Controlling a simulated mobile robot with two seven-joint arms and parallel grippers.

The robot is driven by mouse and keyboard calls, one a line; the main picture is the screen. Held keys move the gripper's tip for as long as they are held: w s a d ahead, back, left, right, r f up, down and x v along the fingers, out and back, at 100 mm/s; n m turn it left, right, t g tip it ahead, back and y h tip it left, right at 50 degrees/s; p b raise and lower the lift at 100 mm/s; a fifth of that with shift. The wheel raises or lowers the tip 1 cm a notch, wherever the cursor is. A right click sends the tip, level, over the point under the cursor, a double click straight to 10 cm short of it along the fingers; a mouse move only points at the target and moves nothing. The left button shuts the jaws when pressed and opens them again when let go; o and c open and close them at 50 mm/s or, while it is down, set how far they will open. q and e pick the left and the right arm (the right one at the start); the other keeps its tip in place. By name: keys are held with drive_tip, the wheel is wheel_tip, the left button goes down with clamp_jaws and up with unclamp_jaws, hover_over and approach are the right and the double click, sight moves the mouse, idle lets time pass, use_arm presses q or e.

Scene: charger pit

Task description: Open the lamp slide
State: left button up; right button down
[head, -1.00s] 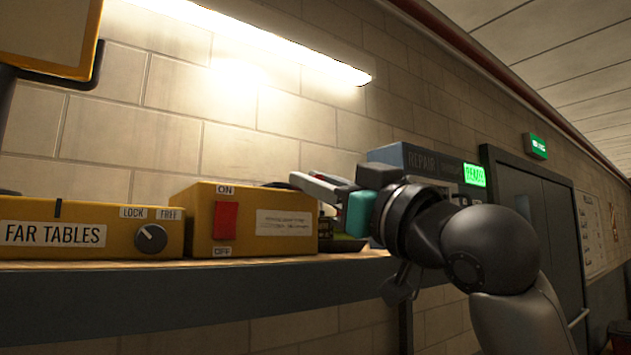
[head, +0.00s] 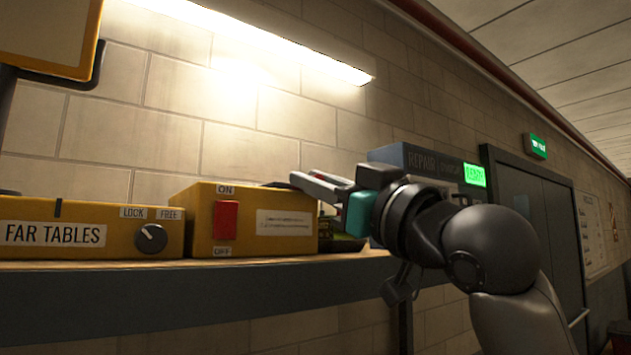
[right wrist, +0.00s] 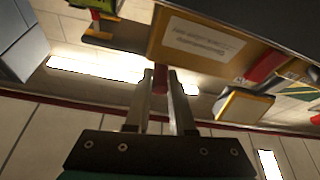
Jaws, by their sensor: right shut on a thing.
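A yellow box (head: 265,237) with a red switch (head: 226,220) marked ON above and OFF below stands on the shelf. My right gripper (head: 298,178) reaches in from the right at the box's upper right edge. In the right wrist view its two fingers (right wrist: 160,72) are closed on a small dark red piece (right wrist: 161,84) beside the labelled yellow box (right wrist: 200,45). I take this piece to be the lamp slide's handle, but most of it is hidden between the fingers. How far the slide is open cannot be told. My left gripper is not in view.
The shelf (head: 200,296) runs along the brick wall. A yellow FAR TABLES box (head: 90,234) with a knob (head: 151,238) stands at left. A bright tube lamp (head: 270,45) hangs above.

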drive_tip(key=s+a, duration=0.2)
drive_tip(key=a, duration=0.1)
drive_tip(key=s+a, duration=0.2)
drive_tip(key=shift+a, duration=0.15)
drive_tip(key=shift+w, duration=0.1)
drive_tip(key=c, duration=0.8)
unclamp_jaws()
drive_tip(key=shift+o, duration=0.2)
drive_tip(key=b+v, duration=0.5)
drive_tip(key=v, duration=1)
drive_tip(key=shift+f, duration=0.1)
